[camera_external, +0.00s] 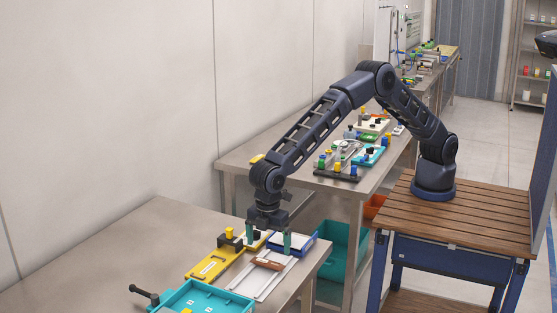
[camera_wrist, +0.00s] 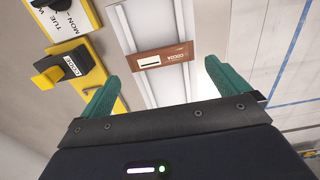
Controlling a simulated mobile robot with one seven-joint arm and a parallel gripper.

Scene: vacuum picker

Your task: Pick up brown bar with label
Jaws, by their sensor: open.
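The brown bar with a white label (camera_wrist: 178,54) lies across a white two-channel tray (camera_wrist: 165,90) in the wrist view. Its print looks like "COCOA". In the external view the bar (camera_external: 268,264) rests on the white tray (camera_external: 243,282) near the front table's right edge. My gripper (camera_external: 269,240) points down above the tray, its two teal fingers spread apart and nothing between them. In the wrist view my gripper (camera_wrist: 162,73) has a finger to each side of the bar's line, with the bar beyond the tips and apart from them.
A yellow holder with black parts (camera_external: 212,265) stands left of the tray, also in the wrist view (camera_wrist: 72,72). A blue-edged tray (camera_external: 306,244) lies just behind the bar. A teal bin (camera_external: 204,298) and black handle (camera_external: 146,294) are at the front. The table's left part is bare.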

